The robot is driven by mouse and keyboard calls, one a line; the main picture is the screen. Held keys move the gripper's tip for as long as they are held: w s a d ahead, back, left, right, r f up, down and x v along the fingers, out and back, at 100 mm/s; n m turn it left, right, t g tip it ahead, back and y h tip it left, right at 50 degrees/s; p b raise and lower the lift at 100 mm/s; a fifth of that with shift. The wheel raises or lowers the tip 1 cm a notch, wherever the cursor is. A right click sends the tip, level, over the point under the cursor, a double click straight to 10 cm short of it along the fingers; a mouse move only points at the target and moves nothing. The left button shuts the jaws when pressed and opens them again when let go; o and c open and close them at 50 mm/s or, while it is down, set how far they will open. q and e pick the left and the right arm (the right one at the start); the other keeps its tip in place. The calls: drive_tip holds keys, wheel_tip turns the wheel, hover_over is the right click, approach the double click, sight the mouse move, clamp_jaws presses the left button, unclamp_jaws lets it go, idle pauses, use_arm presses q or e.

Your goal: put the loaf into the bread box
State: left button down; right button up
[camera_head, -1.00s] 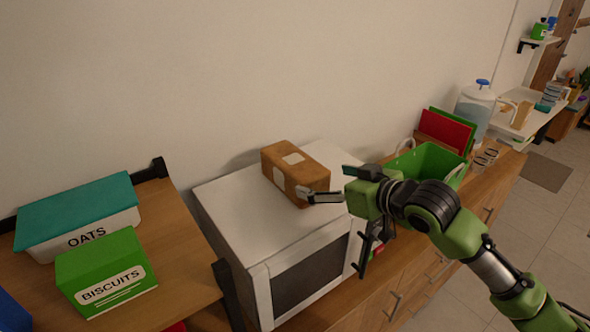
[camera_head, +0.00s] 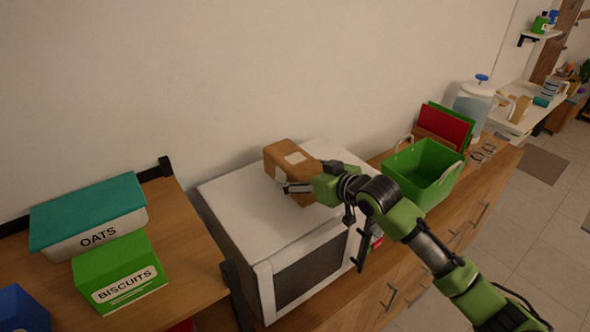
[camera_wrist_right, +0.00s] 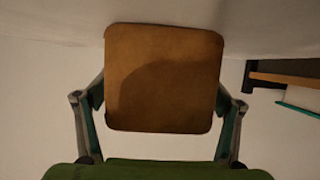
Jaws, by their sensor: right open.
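The loaf (camera_head: 284,158), a brown block with pale patches, lies on top of the white microwave (camera_head: 245,215). My right gripper (camera_head: 301,184) is open at the near right end of the loaf, with one finger along its near side. In the right wrist view the loaf's end face (camera_wrist_right: 163,80) lies between the two spread fingers of the right gripper (camera_wrist_right: 162,100). Small gaps seem to show on both sides; contact is hard to tell. I cannot tell which container is the bread box. My left gripper is not in view.
A green open bin (camera_head: 424,172) with handles stands right of the microwave. Red and green boards (camera_head: 446,125) and a water dispenser (camera_head: 474,103) stand behind it. At left, an oats box (camera_head: 90,216) and a green biscuits box (camera_head: 119,268) sit on a wooden surface.

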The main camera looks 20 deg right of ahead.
drive_tip(key=shift+d, duration=0.1)
drive_tip(key=c, duration=1.5)
drive_tip(key=shift+r, duration=0.1)
drive_tip(key=shift+c, duration=0.5)
drive_tip(key=shift+r, duration=0.1)
